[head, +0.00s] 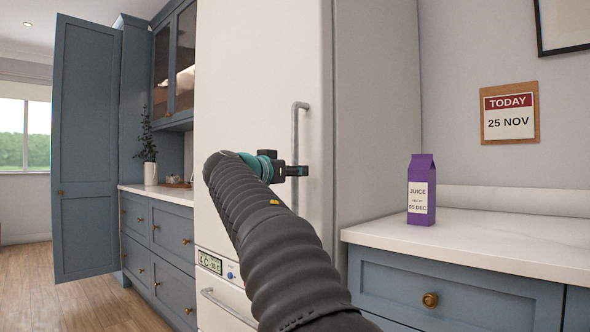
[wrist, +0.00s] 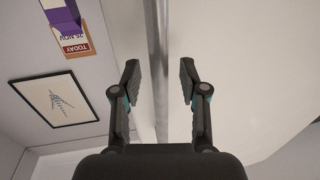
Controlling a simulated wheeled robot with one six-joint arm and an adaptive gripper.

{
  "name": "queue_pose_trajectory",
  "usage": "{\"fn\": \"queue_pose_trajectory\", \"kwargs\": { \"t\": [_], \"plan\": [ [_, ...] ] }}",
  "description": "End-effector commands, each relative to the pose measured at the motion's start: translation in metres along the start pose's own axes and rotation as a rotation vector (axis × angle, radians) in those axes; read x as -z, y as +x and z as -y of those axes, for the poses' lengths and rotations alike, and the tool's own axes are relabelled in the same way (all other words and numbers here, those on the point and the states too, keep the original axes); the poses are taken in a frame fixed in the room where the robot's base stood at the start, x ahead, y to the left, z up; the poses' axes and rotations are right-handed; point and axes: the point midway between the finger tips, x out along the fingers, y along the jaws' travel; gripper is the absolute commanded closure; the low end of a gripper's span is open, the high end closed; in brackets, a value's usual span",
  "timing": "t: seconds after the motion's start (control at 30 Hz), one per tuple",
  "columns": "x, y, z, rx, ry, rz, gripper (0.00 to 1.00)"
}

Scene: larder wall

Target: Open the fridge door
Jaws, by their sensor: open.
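The white fridge door (head: 255,75) stands shut in the middle of the head view. Its vertical grey bar handle (head: 296,125) is near the door's right edge. My gripper (head: 306,171) is at the handle, about the lower half of the bar. In the wrist view my gripper (wrist: 160,75) is open, with the handle (wrist: 158,50) running between its two fingers. Neither finger appears to touch the bar. The wrist view looks upside down, with the fridge door (wrist: 250,60) filling its right side. My arm hides part of the lower door in the head view.
A purple juice carton (head: 422,190) stands on the white counter (head: 500,238) right of the fridge. A blue cupboard door (head: 85,150) stands open at the left. A lower drawer handle (head: 228,308) is below the fridge display (head: 210,262). Floor at the left is clear.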

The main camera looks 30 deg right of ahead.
Motion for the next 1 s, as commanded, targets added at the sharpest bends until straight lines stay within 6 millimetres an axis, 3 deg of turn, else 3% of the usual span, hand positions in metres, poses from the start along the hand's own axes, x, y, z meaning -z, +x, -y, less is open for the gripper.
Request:
{"fn": "queue_pose_trajectory", "kwargs": {
  "t": [0.13, 0.43, 0.6, 0.63, 1.0],
  "plan": [
    [-0.0003, 0.0094, -0.0001, -0.001, -0.001, 0.001, 0.57],
    [-0.0004, 0.0109, -0.0001, 0.0, -0.001, 0.0, 0.57],
    [-0.0004, 0.0107, -0.0001, 0.0, -0.001, 0.0, 0.97],
    [-0.0003, 0.0107, -0.0001, 0.0, -0.001, 0.0, 1.0],
    [-0.0006, 0.0078, 0.0008, -0.002, -0.001, -0.001, 1.0]
  ]
}}
